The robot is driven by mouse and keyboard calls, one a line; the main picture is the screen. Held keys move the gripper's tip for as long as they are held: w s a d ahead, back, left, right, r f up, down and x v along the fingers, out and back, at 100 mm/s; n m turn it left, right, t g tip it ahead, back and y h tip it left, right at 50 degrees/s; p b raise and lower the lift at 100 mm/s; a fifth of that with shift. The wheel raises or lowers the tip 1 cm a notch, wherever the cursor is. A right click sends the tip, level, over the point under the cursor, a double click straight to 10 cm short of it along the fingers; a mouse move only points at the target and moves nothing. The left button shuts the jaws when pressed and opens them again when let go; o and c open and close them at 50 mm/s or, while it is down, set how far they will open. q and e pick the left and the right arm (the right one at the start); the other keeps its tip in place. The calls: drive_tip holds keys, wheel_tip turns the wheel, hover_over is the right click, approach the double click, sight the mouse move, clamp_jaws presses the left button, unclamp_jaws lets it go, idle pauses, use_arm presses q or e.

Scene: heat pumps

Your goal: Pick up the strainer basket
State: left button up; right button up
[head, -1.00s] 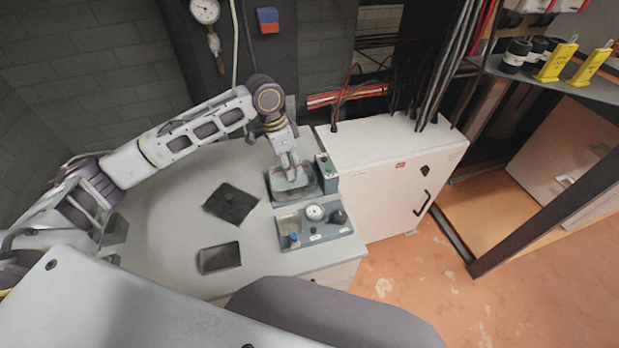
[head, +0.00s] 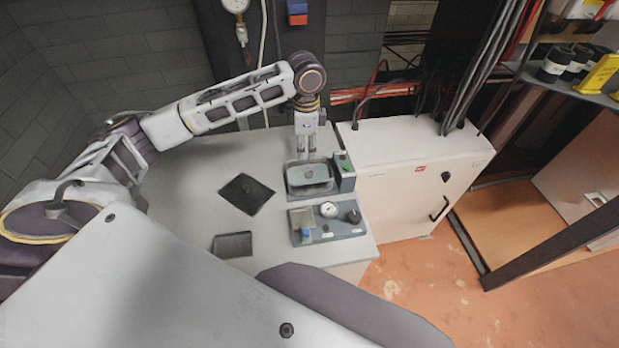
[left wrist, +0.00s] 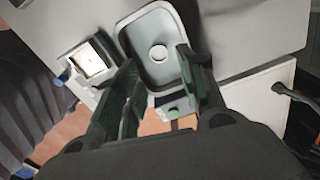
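A grey rounded-rectangular pan with a round centre piece sits in the dark housing on the bench; I take it as the strainer basket (head: 322,182), though no mesh is clear. In the left wrist view the basket (left wrist: 158,22) lies between and beyond the fingers. My left gripper (head: 307,160) points down at the far side of the basket. Its two fingers stand apart in the left wrist view (left wrist: 157,57), with nothing visibly held. I cannot tell whether they touch the basket. My right gripper is not in view.
A panel with a gauge (head: 329,210) and blue knob stands in front of the housing. A black square plate (head: 246,193) and a dark shallow tray (head: 232,244) lie to the left. A white cabinet (head: 410,180) stands right. The bench's left part is clear.

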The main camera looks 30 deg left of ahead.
sight(309, 173)
use_arm(q)
drive_tip(key=shift+f, duration=3.95)
drive_tip(key=shift+f, duration=0.15)
drive_tip(key=shift+d+f+p, duration=0.25)
drive_tip(key=shift+f+p, duration=0.05)
drive_tip(key=shift+f, duration=0.35)
drive_tip(key=shift+d+f, duration=0.15)
drive_tip(key=shift+f, duration=1.65)
drive_tip(key=c, duration=0.8)
drive_tip(key=shift+o, duration=0.2)
drive_tip(key=shift+r, duration=0.1)
drive_tip(key=shift+r, duration=4.95)
